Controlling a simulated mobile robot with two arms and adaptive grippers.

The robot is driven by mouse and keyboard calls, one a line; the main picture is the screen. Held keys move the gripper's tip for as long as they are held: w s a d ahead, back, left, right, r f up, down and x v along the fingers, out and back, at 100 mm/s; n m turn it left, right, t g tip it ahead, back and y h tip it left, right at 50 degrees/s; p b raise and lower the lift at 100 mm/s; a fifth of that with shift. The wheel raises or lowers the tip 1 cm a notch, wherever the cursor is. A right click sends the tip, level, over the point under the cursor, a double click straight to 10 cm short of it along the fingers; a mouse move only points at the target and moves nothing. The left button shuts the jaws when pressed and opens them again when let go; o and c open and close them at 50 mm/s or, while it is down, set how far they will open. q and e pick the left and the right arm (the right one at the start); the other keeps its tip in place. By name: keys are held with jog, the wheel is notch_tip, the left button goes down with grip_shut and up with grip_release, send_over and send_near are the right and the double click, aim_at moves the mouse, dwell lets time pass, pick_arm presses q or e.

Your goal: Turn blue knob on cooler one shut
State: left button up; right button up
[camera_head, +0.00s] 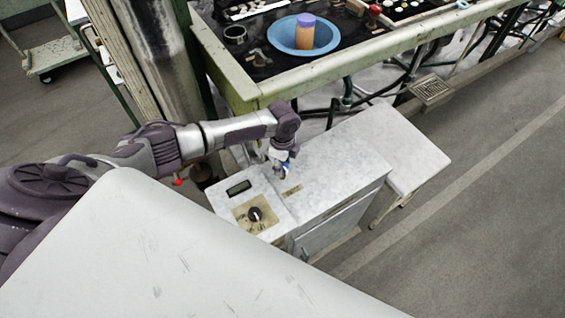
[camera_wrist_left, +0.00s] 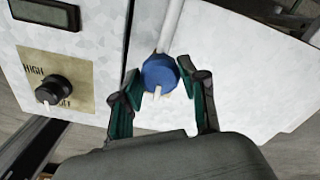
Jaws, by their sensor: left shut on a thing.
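The blue knob (camera_wrist_left: 160,76) sits on the cooler's (camera_wrist_left: 225,80) light grey speckled top, with a white pointer mark on its face. My left gripper (camera_wrist_left: 160,84) is closed around it, one dark green finger on each side. In the head view the cooler (camera_head: 330,165) is a pale box below the work table. There my left gripper (camera_head: 283,168) reaches down onto its top, and the blue knob is mostly hidden by the fingers. My right gripper does not show.
Beside the blue knob is a black knob (camera_head: 255,214) on a beige plate and a dark display (camera_head: 239,187). A green-framed table (camera_head: 300,90) with a blue basin (camera_head: 288,47) stands behind. A large white surface (camera_head: 150,260) fills the lower left foreground. Open floor lies to the right.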

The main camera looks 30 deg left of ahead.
pick_arm(q)
jog(key=shift+m, duration=0.5)
jog(key=o, duration=1.1)
jog(key=shift+o, duration=0.2)
jog(key=shift+r, duration=0.1)
notch_tip(320, 180, up, 12)
